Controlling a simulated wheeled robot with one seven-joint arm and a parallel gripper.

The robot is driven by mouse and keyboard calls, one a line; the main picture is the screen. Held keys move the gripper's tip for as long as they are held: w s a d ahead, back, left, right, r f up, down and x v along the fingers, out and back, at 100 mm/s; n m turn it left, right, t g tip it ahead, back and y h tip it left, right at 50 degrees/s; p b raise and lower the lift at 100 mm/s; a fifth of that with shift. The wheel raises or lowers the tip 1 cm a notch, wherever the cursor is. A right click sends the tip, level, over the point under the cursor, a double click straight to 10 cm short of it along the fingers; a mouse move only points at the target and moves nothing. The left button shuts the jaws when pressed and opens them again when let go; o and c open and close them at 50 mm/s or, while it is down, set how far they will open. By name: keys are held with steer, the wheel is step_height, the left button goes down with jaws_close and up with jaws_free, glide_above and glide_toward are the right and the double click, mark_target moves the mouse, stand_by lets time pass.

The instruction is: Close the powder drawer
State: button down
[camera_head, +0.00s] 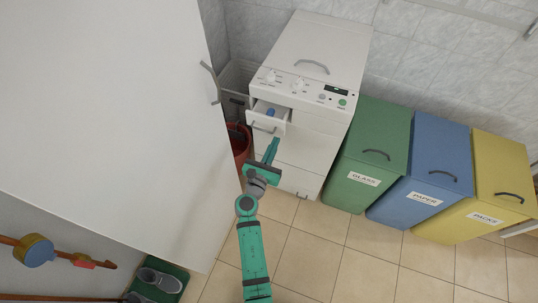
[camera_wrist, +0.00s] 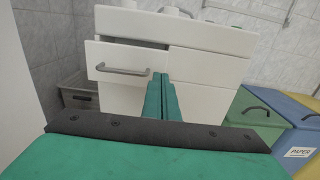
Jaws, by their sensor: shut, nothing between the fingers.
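The powder drawer (camera_head: 268,117) is at the upper left of the white washing machine's front (camera_head: 312,130). My gripper (camera_head: 274,141) is shut and empty. In the head view it is just below and right of the drawer, in front of the machine. I cannot tell whether the fingertips (camera_wrist: 160,78) touch the drawer.
A large white door or panel (camera_head: 110,110) with a grey handle stands close on the left. A red bin (camera_head: 238,146) is beside the machine. Green (camera_head: 369,150), blue (camera_head: 424,180) and yellow (camera_head: 480,195) bins stand on the right. The tiled floor (camera_head: 330,250) in front is clear.

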mark_target(281, 128)
steer(key=shift+x, duration=2.25)
steer(key=shift+w, duration=0.1)
